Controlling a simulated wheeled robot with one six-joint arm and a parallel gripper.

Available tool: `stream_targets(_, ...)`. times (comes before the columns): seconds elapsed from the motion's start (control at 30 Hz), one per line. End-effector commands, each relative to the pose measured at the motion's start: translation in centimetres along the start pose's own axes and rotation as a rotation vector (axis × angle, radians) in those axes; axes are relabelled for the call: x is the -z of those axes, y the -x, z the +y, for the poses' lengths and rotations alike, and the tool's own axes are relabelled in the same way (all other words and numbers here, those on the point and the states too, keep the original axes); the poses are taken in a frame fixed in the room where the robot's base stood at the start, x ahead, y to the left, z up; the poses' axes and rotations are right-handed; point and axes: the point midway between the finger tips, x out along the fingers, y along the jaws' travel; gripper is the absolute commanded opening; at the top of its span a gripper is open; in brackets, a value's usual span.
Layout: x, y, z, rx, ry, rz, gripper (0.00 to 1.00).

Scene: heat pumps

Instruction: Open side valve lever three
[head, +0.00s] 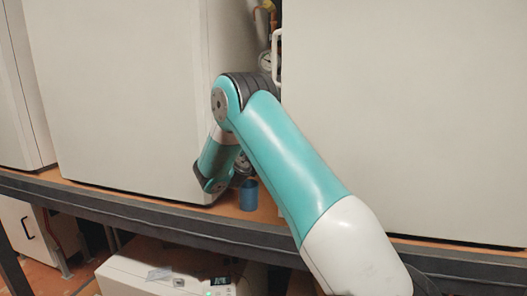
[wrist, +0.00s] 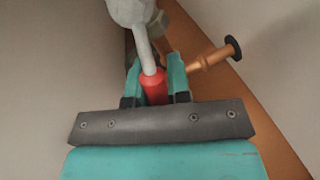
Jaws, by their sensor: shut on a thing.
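In the wrist view, my gripper (wrist: 155,78) is shut on the red grip of a valve lever (wrist: 155,91), with one teal finger on each side of it. The lever's grey rod (wrist: 146,50) runs from the red grip up to a pale grey, rounded body (wrist: 130,12) at the top edge. I cannot tell which number this lever has. In the head view, my arm reaches into the gap between two large white cabinets, and the gripper and lever are hidden there.
A brass fitting with a black knob (wrist: 215,55) sticks out just right of the fingers. White cabinets (head: 120,90) and (head: 410,120) wall the narrow gap. A gauge (head: 266,60), a white handle (head: 277,55) and a blue cylinder (head: 249,195) are close to my arm.

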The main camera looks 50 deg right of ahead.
Motion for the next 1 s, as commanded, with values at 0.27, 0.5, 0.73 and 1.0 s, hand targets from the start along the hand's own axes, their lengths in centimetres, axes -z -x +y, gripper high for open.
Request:
stream_targets(0.27, -0.05, -0.13, -0.36, 0.002, 0.040, -0.007, 0.00)
stream_targets(0.5, -0.01, -0.13, -0.36, 0.002, 0.041, -0.007, 0.00)
stream_targets(0.73, 0.00, -0.12, -0.35, 0.001, 0.040, -0.007, 0.43)
stream_targets(1.0, 0.03, -0.11, -0.28, 0.001, 0.033, -0.006, 0.43)
